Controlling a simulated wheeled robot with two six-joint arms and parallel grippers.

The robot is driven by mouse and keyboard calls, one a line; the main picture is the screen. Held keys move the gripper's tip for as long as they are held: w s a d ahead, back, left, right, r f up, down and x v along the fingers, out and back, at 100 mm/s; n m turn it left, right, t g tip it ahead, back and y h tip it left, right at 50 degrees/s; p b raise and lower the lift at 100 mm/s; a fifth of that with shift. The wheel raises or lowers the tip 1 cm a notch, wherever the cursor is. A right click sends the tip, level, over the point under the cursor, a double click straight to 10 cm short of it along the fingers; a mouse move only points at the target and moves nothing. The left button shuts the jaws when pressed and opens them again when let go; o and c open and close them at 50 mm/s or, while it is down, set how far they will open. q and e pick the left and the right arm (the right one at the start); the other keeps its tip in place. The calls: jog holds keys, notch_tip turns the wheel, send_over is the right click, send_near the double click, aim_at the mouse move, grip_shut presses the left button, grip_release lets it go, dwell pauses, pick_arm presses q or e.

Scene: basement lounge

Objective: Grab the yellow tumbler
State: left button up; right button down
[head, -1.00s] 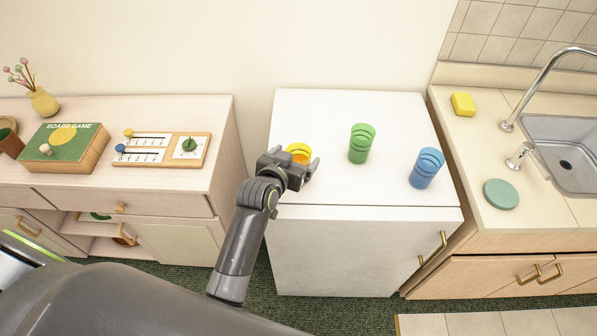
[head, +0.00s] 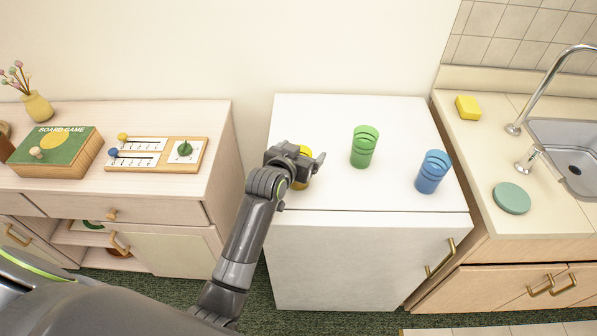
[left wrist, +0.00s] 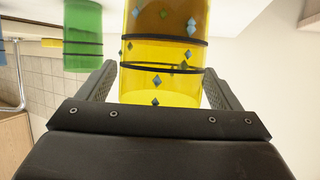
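The yellow tumbler (head: 306,151) stands on the white cabinet top (head: 335,190) near its left side, partly hidden by my left gripper (head: 300,160). In the left wrist view, the yellow tumbler (left wrist: 150,55) is see-through, with dark bands and small diamond marks. The left gripper's fingers (left wrist: 162,88) lie on either side of it, spread wide, with light gaps showing near the tumbler's base. I cannot tell whether a finger touches it. My right gripper is not in view.
A green tumbler (head: 364,147) and a blue tumbler (head: 432,172) stand to the right on the same top. A wooden sideboard with a board game box (head: 55,150) is at left. A counter with a sink (head: 575,165) is at right.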

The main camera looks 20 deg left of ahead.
pick_arm(q)
jog(key=c, duration=1.7)
jog(key=shift+r, duration=0.15)
